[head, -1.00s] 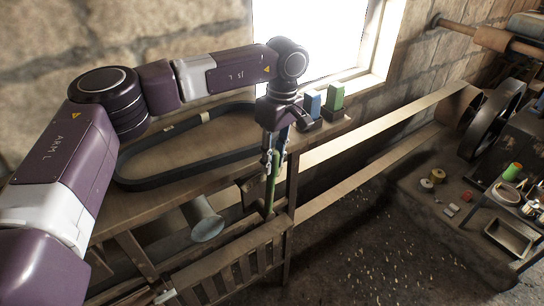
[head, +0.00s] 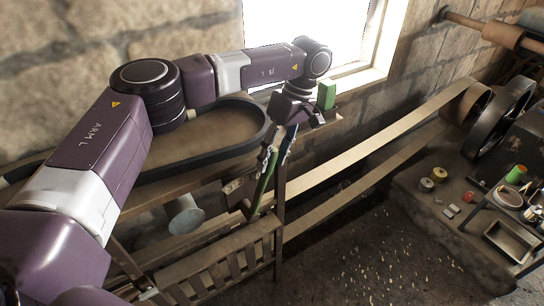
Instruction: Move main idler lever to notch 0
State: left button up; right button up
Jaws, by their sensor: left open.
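A green lever (head: 263,180) rises from the wooden frame at the centre and leans to the right at its top. A darker blue lever (head: 289,143) stands just behind and right of it. My right gripper is not in view.
A wooden slatted rail (head: 220,262) stands below the levers. A dark belt loop (head: 195,167) lies on the bench at left. A long flat belt (head: 385,140) runs right to dark wheels (head: 497,115). A green block (head: 326,95) stands by the window.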

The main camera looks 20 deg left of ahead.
pick_arm(q)
jog(key=shift+r, duration=0.15)
jog(key=v, duration=1.1)
jog(key=shift+w+r, duration=0.2)
jog(key=shift+r, duration=0.1)
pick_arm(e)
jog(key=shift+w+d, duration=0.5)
pick_arm(q)
jog(key=shift+d, duration=0.1)
